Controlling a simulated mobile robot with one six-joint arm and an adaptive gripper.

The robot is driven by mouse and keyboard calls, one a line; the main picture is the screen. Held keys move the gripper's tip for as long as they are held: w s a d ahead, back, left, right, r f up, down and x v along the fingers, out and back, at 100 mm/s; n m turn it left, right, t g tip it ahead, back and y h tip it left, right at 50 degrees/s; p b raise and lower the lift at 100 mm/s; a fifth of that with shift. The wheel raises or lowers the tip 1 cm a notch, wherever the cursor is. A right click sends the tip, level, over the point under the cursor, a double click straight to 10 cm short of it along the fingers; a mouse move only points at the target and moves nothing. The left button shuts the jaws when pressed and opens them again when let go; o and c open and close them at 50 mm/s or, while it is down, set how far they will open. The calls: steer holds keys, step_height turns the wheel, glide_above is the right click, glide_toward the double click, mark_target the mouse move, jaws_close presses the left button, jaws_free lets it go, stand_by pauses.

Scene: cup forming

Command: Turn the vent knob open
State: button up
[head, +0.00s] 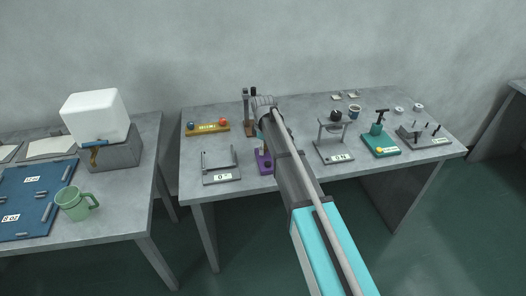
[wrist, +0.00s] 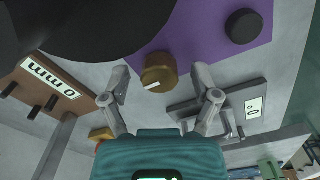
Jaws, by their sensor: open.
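A brass knob (wrist: 160,72) with a white pointer mark sits on a purple plate (wrist: 203,38) in the wrist view. A black round knob (wrist: 243,26) sits on the same plate to the right. No label shows which is the vent knob. My gripper (wrist: 162,79) is open, its fingertips on either side of the brass knob with visible gaps. I cannot tell its height above the knob. In the head view the purple base (head: 262,168) is partly hidden by my arm, and the fingers are not clear.
A large dark disc (wrist: 90,20) overhangs the purple plate close by. A grey bracket stand (head: 221,178) stands left of the purple base, and a brown post stand (head: 248,129) stands behind it. A grey stand (head: 335,153) and a green press (head: 381,145) stand to the right.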

steer(key=shift+f, duration=0.3)
jaws_close()
stand_by(0.4)
